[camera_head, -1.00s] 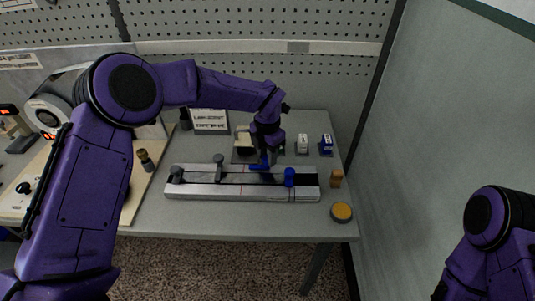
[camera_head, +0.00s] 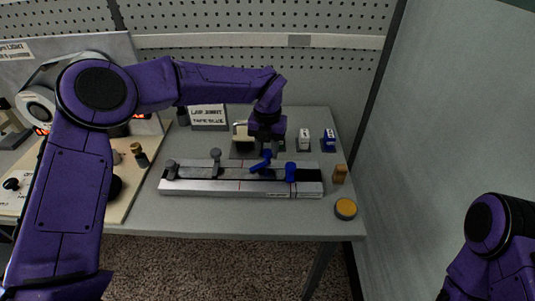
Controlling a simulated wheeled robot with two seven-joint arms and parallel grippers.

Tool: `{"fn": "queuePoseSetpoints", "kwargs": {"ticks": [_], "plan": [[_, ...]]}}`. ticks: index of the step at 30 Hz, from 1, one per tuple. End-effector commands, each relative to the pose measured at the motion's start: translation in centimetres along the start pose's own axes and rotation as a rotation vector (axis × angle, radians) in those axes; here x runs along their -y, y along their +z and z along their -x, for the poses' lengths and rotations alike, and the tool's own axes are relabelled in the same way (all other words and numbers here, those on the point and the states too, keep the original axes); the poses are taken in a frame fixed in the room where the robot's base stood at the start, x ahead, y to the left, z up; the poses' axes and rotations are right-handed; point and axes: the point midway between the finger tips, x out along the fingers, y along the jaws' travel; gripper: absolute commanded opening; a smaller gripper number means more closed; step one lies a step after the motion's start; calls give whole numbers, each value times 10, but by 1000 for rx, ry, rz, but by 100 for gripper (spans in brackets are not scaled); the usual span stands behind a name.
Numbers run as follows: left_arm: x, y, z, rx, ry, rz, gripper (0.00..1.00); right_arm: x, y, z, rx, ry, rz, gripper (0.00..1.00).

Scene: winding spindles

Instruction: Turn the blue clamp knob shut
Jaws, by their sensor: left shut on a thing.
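The blue clamp knob (camera_head: 261,164) is a small bar-shaped handle on the long grey rail fixture (camera_head: 220,187) on the table. My left gripper (camera_head: 266,147) points down from above and is shut on the knob; its fingertips are small and partly hidden. The knob's bar lies slanted across the rail, its right end higher in the picture. My right gripper is out of view; only part of that arm shows at the lower right.
Grey posts (camera_head: 216,158) stand on the rail's left part. Behind it are a label sign (camera_head: 208,116), a white block (camera_head: 303,140) and a blue block (camera_head: 328,140). A wooden peg (camera_head: 339,174) and a yellow-topped disc (camera_head: 345,208) sit at the right. The table's front strip is clear.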

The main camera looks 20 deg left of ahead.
Motion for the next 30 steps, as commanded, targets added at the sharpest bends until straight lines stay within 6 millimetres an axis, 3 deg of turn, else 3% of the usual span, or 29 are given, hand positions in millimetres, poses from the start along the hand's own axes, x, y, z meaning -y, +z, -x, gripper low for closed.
{"fn": "queuePoseSetpoints", "kwargs": {"ticks": [21, 30], "plan": [[-1, 1, -4, 3, -3, 669, 5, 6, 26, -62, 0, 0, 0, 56], [-1, 1, -2, 3, -2, 875, 5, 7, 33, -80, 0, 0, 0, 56]]}}
